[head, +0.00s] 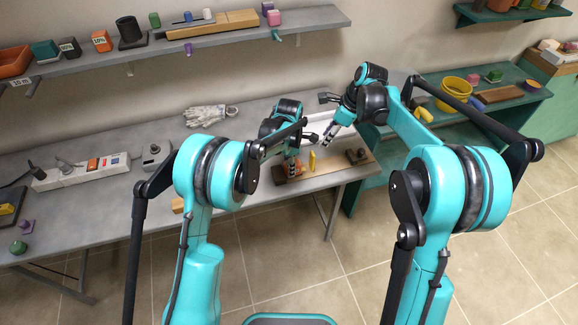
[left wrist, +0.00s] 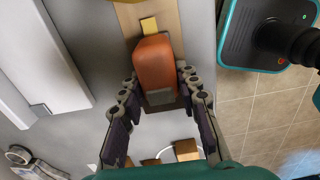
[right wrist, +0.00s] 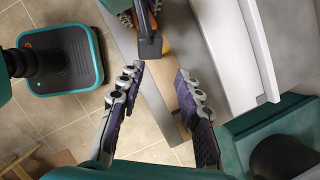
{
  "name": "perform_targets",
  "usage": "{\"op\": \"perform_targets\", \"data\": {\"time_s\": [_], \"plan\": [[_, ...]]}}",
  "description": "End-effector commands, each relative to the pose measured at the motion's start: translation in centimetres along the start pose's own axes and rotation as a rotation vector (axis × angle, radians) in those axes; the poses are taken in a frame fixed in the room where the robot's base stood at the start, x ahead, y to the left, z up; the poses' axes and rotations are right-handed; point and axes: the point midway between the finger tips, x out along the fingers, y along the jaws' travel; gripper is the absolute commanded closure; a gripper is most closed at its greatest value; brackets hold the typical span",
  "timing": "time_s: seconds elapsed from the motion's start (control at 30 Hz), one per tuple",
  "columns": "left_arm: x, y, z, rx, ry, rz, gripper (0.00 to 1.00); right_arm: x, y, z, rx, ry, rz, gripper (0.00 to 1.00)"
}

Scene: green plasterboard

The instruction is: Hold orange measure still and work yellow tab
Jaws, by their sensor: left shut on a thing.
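The orange measure (left wrist: 154,60) lies on a wooden board, with the yellow tab (left wrist: 149,26) sticking out beyond its far end in the left wrist view. In the head view the orange measure (head: 281,176) is partly hidden by my left gripper (head: 290,168), and the yellow tab (head: 312,160) stands out to its right. My left gripper (left wrist: 160,88) is shut on the orange measure, a finger along each side of its near part. My right gripper (head: 326,140) is above and right of the tab, apart from it. In the right wrist view its fingers (right wrist: 157,78) are spread, with nothing between them.
A dark block (head: 357,156) sits on the board's right part. A white panel (head: 318,122) stands behind the board. Gloves (head: 210,114) and a power strip (head: 82,172) lie further left on the grey bench. A green shelf unit (head: 480,108) stands to the right.

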Motion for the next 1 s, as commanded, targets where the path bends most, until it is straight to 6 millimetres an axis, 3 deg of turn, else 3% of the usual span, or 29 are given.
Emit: {"op": "perform_targets", "data": {"time_s": [0.07,0.17,0.27,0.7,1.0], "plan": [[0.0,0.0,0.0,0.000,0.000,0.000,1.00,0.0,0.0,0.0,0.000,0.000,0.000,0.66],[0.0,0.0,0.0,0.000,0.000,0.000,1.00,0.0,-0.1,0.0,-0.004,-0.001,0.002,0.53],[0.0,0.0,0.0,0.000,0.000,0.000,1.00,0.2,-0.5,-0.1,-0.047,-0.007,0.029,0.53],[0.0,0.0,0.0,0.000,0.000,0.000,1.00,1.6,-3.4,-1.0,-0.540,-0.174,0.266,0.53],[0.0,0.0,0.0,0.000,0.000,0.000,1.00,3.8,-2.7,-0.8,-0.585,-0.195,0.282,0.53]]}}
